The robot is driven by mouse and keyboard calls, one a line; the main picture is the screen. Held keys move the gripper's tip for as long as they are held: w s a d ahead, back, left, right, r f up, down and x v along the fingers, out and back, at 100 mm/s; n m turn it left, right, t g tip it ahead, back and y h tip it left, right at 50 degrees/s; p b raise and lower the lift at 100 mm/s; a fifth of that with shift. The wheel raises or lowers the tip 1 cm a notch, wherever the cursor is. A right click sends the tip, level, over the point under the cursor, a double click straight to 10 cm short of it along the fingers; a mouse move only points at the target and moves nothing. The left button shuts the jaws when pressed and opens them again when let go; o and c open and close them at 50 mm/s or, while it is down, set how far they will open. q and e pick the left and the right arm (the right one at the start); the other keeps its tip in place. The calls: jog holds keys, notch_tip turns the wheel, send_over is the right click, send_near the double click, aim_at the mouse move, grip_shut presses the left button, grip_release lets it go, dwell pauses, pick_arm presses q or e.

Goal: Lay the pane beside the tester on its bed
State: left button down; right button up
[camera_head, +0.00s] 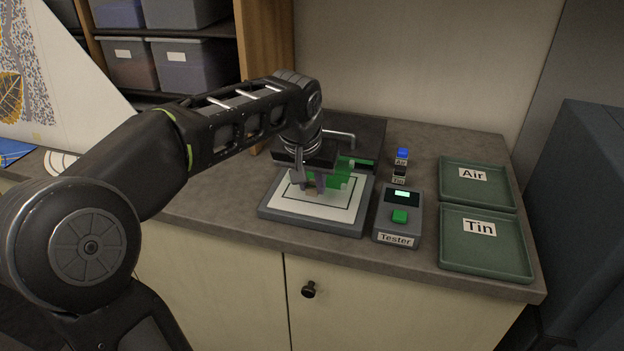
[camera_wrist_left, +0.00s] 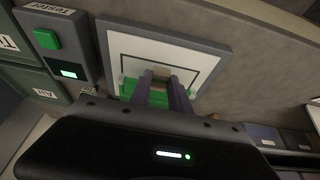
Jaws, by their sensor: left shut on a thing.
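The green pane (camera_head: 343,167) is over the back part of the tester's bed (camera_head: 268,209), a white board with a black outline and grey frame. My left gripper (camera_head: 311,191) points down over the bed, shut on a small tan piece that seems to belong to the pane. In the left wrist view the green pane (camera_wrist_left: 128,88) shows partly behind the fingers (camera_wrist_left: 161,78), over the bed (camera_wrist_left: 215,46). I cannot tell whether the pane touches the board. The grey tester (camera_head: 386,223) with a green button stands right of the bed. My right gripper is not in view.
Green trays labelled Air (camera_head: 455,185) and Tin (camera_head: 460,256) lie at the right. A blue-topped Air block (camera_head: 402,154) and a dark Tin block (camera_head: 399,172) stand behind the tester. The counter's front strip is clear.

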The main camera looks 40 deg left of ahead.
aim_at(311, 192)
pick_arm(q)
jog(key=shift+f+b, duration=0.6)
jog(key=shift+f, duration=0.6)
jog(key=shift+f+b, duration=0.55)
jog(key=shift+b, duration=0.1)
dwell(1.2)
jog(key=c, duration=1.1)
grip_release()
jog(key=shift+c, duration=0.2)
jog(key=v, duration=0.7)
jog(key=shift+s+r, duration=0.2)
jog(key=shift+r, duration=0.15)
jog(key=shift+d, duration=0.1)
